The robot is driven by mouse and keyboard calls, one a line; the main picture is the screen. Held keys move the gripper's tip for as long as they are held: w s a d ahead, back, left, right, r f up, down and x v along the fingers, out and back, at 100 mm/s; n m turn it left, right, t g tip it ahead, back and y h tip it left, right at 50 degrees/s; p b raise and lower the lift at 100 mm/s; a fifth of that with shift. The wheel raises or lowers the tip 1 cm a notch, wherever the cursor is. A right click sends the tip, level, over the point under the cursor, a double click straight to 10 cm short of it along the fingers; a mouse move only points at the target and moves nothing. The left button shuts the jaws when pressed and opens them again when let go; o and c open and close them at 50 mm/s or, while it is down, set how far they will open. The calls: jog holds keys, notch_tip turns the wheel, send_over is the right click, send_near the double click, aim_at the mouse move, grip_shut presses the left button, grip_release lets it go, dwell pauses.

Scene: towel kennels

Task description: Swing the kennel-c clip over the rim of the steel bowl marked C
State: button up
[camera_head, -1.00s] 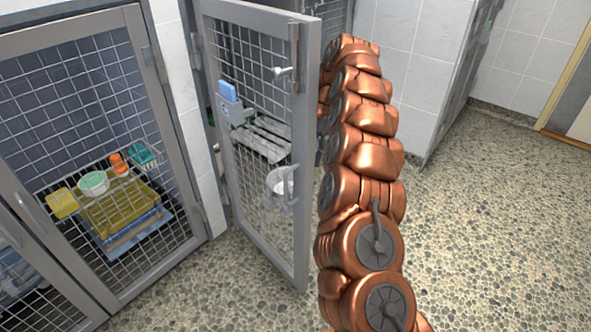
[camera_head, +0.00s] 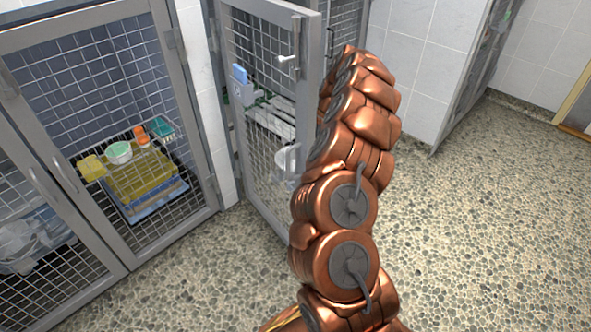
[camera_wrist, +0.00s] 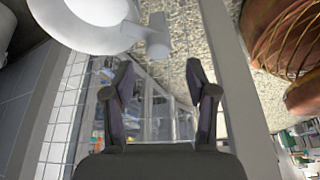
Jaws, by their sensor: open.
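A pale round bowl (camera_head: 287,160) sits at the open kennel door (camera_head: 313,90), partly seen through the mesh and partly hidden by my arm. In the wrist view a pale round rim, likely this bowl (camera_wrist: 82,38), fills the top left. A small grey knob-like piece (camera_wrist: 157,46) sticks out beside the rim; I cannot tell whether it is the clip. No letter C is readable. My gripper (camera_wrist: 159,85) is open and empty, its fingertips below the knob-like piece in the picture. In the head view my arm hides the gripper.
A closed mesh kennel (camera_head: 200,130) at the left holds folded yellow and blue towels (camera_head: 145,180) and a wire basket with a green-white bowl (camera_head: 119,152). A blue-grey holder (camera_head: 242,88) hangs on the open door. The pebbled floor (camera_head: 480,220) at the right is clear.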

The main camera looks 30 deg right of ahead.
jog(key=b+x, duration=0.1)
jog(key=x, duration=0.4)
jog(key=shift+w+a+f+b, duration=0.1)
jog(key=shift+a+f+b, duration=0.05)
jog(key=shift+f+b, duration=0.15)
